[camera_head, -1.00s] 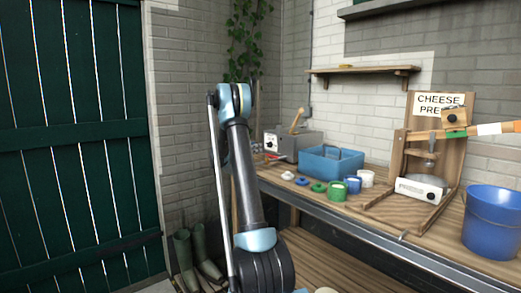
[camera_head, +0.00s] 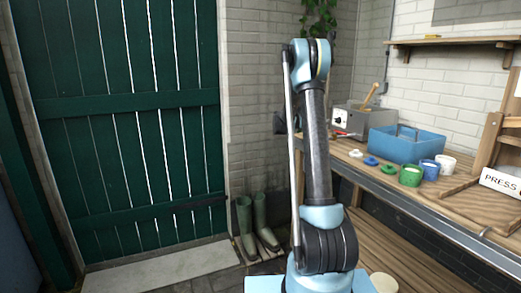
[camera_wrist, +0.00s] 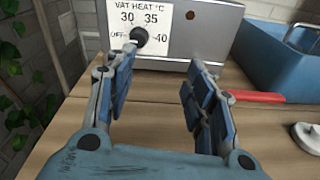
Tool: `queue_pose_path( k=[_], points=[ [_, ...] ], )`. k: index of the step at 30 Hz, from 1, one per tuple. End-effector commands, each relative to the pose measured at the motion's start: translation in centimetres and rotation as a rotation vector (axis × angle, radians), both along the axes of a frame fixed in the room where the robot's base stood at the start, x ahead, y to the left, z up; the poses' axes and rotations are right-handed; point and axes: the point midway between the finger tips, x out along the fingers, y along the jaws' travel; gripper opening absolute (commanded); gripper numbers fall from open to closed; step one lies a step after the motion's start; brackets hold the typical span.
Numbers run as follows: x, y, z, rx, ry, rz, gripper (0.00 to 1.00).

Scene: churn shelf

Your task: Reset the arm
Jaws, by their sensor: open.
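My arm stands folded upright in the head view, in front of the left end of the bench. My gripper (camera_wrist: 165,85) shows in the wrist view with its two blue-padded fingers apart and nothing between them. It is above the wooden bench top (camera_wrist: 150,125), facing the grey vat heat box (camera_wrist: 215,35) with its black dial knob (camera_wrist: 139,35). In the head view a small dark part of the gripper (camera_head: 281,120) shows behind my arm; the rest is hidden.
A red-handled tool (camera_wrist: 255,96) lies right of the gripper, beside a blue tote (camera_wrist: 285,60). Several small pots and lids, including a green pot (camera_head: 410,176), line the bench. Boots (camera_head: 258,222) stand by the green door (camera_head: 120,120).

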Motion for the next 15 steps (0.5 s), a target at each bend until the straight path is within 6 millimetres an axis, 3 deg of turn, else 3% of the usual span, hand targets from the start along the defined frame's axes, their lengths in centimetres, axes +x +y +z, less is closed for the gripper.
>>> queue_pose_path(
  k=[6, 15],
  points=[
    [-5.9, 0.3, 1.2, 0.189, -0.127, -0.04, 0.49],
    [-14.2, 1.5, 1.5, 0.444, -0.296, -0.126, 0.49]
  ],
)
